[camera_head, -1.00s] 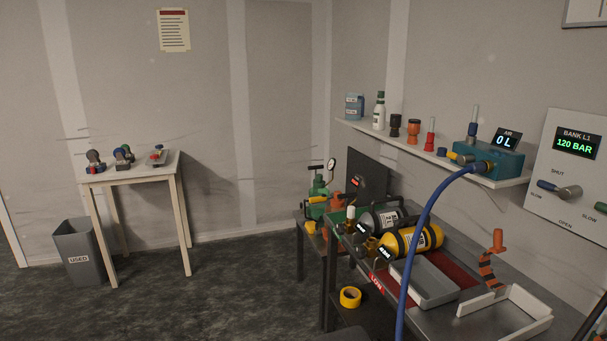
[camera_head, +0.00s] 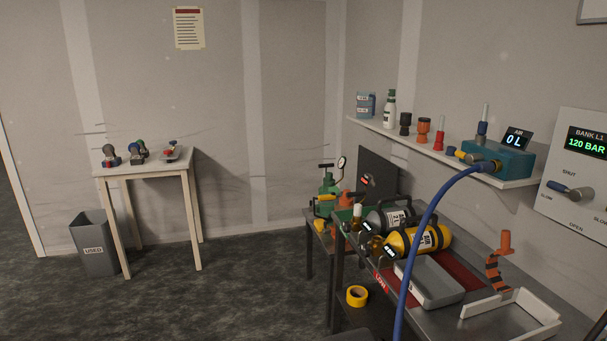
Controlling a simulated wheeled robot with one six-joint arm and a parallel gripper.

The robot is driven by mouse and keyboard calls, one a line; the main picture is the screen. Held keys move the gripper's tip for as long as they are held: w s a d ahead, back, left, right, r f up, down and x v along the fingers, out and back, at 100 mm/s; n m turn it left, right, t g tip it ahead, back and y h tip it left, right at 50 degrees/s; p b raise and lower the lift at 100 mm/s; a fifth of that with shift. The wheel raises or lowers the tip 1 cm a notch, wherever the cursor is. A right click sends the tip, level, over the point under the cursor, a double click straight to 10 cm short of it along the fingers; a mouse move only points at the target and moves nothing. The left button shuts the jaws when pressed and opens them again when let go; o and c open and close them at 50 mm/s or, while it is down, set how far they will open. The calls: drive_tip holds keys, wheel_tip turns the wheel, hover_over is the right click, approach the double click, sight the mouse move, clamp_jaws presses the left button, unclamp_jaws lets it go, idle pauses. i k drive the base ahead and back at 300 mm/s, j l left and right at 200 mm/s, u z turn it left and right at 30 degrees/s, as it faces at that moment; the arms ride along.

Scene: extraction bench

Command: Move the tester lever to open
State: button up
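No part is labelled as the tester. A teal box (camera_head: 498,160) on the wall shelf has a blue hose, a yellow-and-blue fitting (camera_head: 466,156) on its left and an "AIR 0 L" display (camera_head: 516,139). The wall panel (camera_head: 584,150) at the right edge reads "BANK L1 120 BAR". Its blue-tipped lever (camera_head: 571,191) sits between the words SHUT and OPEN, with its blue end to the left. Several small valve-like devices stand on the small table at left, one with a red top (camera_head: 172,151). I cannot tell which holds the tester lever. My gripper is not in view.
The metal bench (camera_head: 480,325) at right carries a yellow cylinder (camera_head: 418,240), a grey cylinder (camera_head: 388,219), a grey tray (camera_head: 430,284) and a white tray (camera_head: 511,318). The blue hose (camera_head: 422,232) arches over it. A used bin (camera_head: 94,243) stands by the small table (camera_head: 146,174). Floor between is clear.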

sight(472, 158)
drive_tip(key=z, duration=1.1)
